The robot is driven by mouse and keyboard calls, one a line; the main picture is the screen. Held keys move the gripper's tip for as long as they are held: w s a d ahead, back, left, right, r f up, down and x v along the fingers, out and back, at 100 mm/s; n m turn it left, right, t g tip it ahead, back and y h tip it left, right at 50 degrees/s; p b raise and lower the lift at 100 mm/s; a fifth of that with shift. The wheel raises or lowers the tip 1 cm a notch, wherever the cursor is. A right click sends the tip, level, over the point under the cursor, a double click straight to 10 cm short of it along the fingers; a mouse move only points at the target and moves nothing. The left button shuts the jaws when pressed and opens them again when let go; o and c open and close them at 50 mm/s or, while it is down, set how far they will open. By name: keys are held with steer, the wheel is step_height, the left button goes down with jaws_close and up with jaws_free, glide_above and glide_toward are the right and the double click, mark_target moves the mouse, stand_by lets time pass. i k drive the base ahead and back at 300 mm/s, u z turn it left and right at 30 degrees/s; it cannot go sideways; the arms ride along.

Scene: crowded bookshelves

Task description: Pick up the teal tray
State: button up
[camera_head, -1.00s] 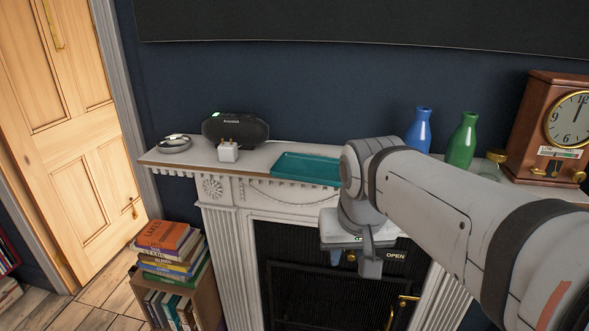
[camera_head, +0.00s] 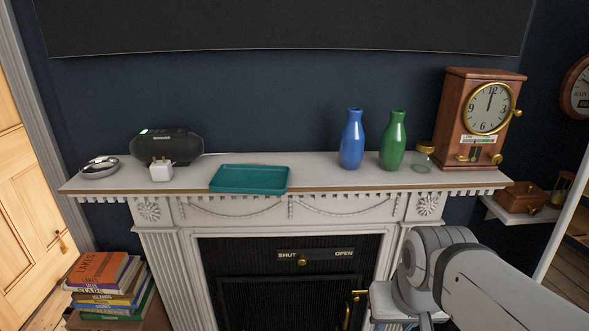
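The teal tray (camera_head: 249,179) lies flat on the white mantelpiece (camera_head: 330,176), left of the middle, with its front side close to the shelf's front edge. It looks empty and nothing covers it. My gripper (camera_head: 405,322) is at the bottom of the picture, in front of the fireplace's right side, well below and to the right of the tray. Its fingers are mostly cut off by the lower picture edge, so their opening does not show.
Left of the tray are a white plug adapter (camera_head: 161,170), a black speaker (camera_head: 167,146) and a metal dish (camera_head: 99,168). To its right stand a blue bottle (camera_head: 352,142), a green bottle (camera_head: 393,143), a glass jar (camera_head: 423,158) and a wooden clock (camera_head: 478,115). The shelf between tray and blue bottle is clear.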

mark_target(266, 180)
steer(key=z, duration=0.85)
steer(key=k, duration=1)
steer(key=u, duration=1.45)
steer(key=i, duration=1)
steer(key=u, duration=0.05)
